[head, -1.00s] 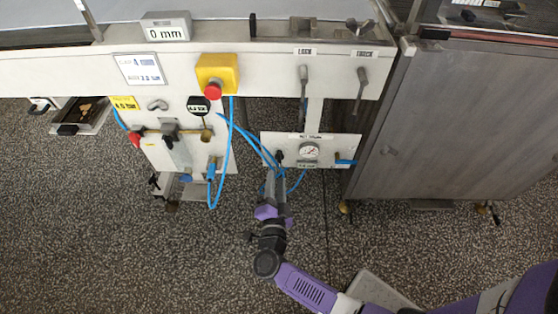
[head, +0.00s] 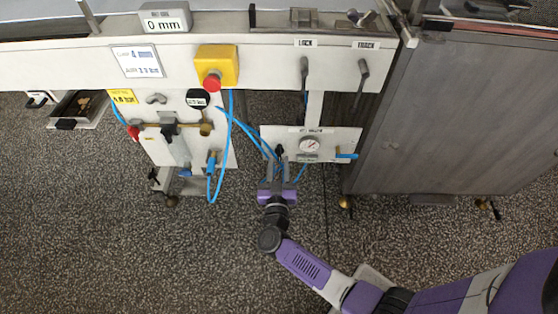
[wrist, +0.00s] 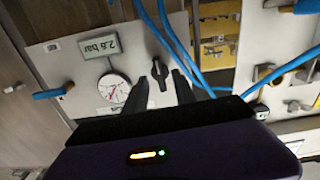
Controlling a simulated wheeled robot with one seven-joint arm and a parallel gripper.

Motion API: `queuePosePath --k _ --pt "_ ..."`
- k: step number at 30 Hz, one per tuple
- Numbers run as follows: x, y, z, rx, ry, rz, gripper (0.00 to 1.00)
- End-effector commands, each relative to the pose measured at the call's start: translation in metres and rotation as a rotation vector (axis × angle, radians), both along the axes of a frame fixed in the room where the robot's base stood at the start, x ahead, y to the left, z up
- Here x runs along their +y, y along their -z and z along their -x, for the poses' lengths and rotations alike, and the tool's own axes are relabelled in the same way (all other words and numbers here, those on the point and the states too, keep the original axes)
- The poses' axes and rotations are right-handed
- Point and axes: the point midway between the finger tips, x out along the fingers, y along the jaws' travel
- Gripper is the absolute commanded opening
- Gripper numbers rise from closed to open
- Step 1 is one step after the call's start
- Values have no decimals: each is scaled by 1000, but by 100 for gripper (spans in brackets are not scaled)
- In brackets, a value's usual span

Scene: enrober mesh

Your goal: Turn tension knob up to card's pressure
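The black tension knob (wrist: 160,74) sits on a pale panel beside a round dial gauge (wrist: 114,88) and a small display (wrist: 99,45), upside down in the wrist view, that appears to read 2.8 bar. In the head view the knob (head: 279,150) is small, left of the gauge (head: 310,146). My gripper (wrist: 160,80) is open, one dark finger on each side of the knob; I cannot tell whether either touches it. The gripper also shows below the panel in the head view (head: 277,168). The card (head: 137,61) has a blue bar figure, too blurred to read surely.
Blue hoses (wrist: 168,35) run close beside the fingers. A blue-handled valve (head: 346,156) is right of the gauge. A red stop button on a yellow box (head: 217,65) and two levers (head: 304,70) are above. A grey cabinet (head: 440,110) stands right. Floor below is clear.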

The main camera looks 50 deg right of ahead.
Motion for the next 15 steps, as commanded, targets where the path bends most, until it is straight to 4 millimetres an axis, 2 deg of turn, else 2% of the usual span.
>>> queuePosePath --k 6,15 --pt "-14 0 -11 -1 1 1 33" --pt "-16 0 -12 0 0 0 31"
